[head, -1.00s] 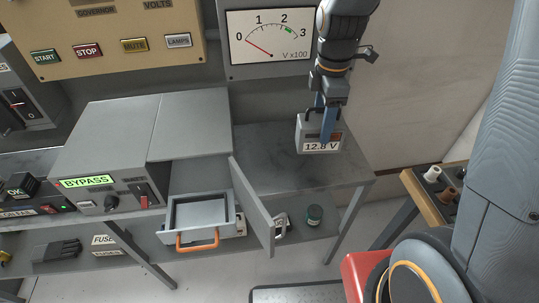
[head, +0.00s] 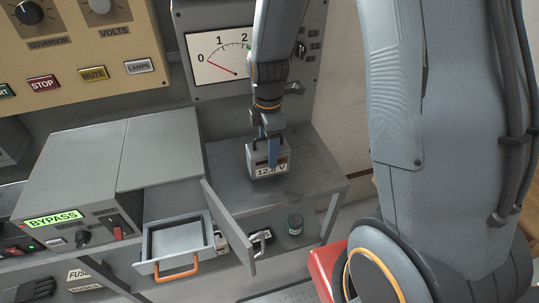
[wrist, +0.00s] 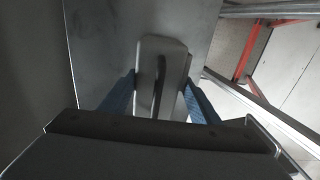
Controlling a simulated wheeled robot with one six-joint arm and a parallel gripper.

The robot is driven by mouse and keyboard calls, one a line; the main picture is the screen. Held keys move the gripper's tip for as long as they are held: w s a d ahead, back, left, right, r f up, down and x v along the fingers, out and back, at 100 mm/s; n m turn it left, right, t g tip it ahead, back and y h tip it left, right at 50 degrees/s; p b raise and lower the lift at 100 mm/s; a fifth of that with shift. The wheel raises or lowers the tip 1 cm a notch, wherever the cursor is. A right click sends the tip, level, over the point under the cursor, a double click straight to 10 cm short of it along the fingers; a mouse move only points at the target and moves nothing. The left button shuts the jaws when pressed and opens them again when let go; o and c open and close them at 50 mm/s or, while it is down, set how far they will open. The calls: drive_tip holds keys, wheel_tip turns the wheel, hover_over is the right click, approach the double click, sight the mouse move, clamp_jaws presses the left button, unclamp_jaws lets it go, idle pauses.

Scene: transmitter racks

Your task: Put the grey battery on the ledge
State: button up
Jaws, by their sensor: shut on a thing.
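The grey battery (head: 264,160) has a "12.8 V" label on its front and hangs upright in my gripper (head: 271,150). My gripper's blue fingers are shut on its top handle. The wrist view shows the battery (wrist: 150,50) from above between the two fingers. The grey ledge (head: 318,165) is the flat top right of the grey cabinet, and the battery is over its left-middle part. I cannot tell whether the battery's underside touches the ledge.
Left of the ledge, a small door (head: 230,225) stands open beside a pulled-out drawer (head: 180,240) with an orange handle. A dial meter (head: 220,58) is behind. The ledge's right part is clear.

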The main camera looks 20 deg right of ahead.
drive_tip(key=shift+f+p, duration=0.3)
drive_tip(key=shift+f, duration=1.2)
drive_tip(key=o, duration=1.9)
drive_tip(key=shift+f, duration=0.15)
drive_tip(key=shift+c, duration=0.2)
wheel_tip(320, 180, up, 12)
drive_tip(key=b, duration=0.3)
drive_tip(key=shift+s+d+m, duration=0.25)
drive_tip(key=shift+s+m, duration=0.3)
drive_tip(key=shift+m, duration=0.35)
drive_tip(key=s+d+f+m+t, duration=0.1)
drive_tip(key=s+m, duration=0.7)
drive_tip(key=m, duration=0.8)
drive_tip(key=shift+s+d+f, duration=0.25)
drive_tip(key=shift+s+d, duration=0.15)
drive_tip(key=shift+d, duration=0.4)
